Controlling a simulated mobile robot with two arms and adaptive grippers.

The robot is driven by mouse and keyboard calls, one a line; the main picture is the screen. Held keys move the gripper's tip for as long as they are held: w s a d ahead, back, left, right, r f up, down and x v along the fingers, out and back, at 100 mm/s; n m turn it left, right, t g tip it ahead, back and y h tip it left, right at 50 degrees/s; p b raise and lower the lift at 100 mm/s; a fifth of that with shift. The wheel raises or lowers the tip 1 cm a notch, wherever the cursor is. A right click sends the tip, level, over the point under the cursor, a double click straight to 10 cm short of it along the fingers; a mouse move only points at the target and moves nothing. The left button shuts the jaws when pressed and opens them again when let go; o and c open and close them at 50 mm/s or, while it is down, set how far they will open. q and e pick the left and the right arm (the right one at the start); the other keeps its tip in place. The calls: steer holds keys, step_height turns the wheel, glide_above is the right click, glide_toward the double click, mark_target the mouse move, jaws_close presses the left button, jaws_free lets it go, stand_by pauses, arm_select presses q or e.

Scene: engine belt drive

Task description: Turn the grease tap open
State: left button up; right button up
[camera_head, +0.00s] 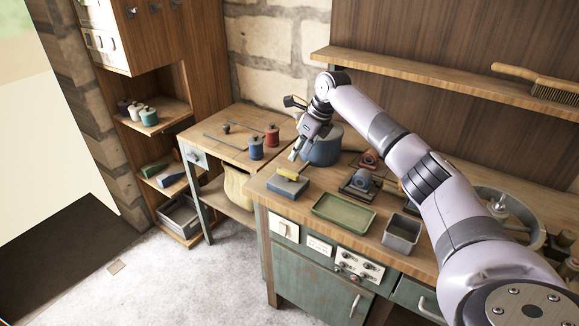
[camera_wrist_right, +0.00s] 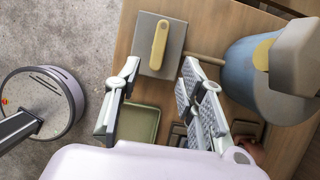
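The grease tap (camera_head: 287,185) is a grey-blue block with a yellow lever (camera_head: 291,173) on top, at the left front of the workbench. In the wrist view the yellow lever (camera_wrist_right: 159,45) lies nearly upright in the picture across the grey block (camera_wrist_right: 177,38). A thin pipe (camera_wrist_right: 206,59) runs from the block towards the blue drum (camera_wrist_right: 245,75). My right gripper (camera_head: 294,154) is above and behind the tap. Its two fingers (camera_wrist_right: 161,66) are spread apart with nothing between them, and the lever shows beyond them, apart from both. My left gripper is not in view.
The blue drum (camera_head: 322,150) stands close beside my right gripper. A green tray (camera_head: 343,213), a grey bin (camera_head: 402,233) and small dark fixtures (camera_head: 360,182) are on the bench. A side table (camera_head: 232,150) holds red and blue pots. A shelf (camera_head: 420,75) runs above.

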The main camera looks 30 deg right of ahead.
mark_target(288, 171)
steer(key=p+x, duration=0.1)
steer(key=x, duration=0.8)
steer(key=shift+w, duration=0.1)
steer(key=shift+c, duration=0.3)
jaws_close()
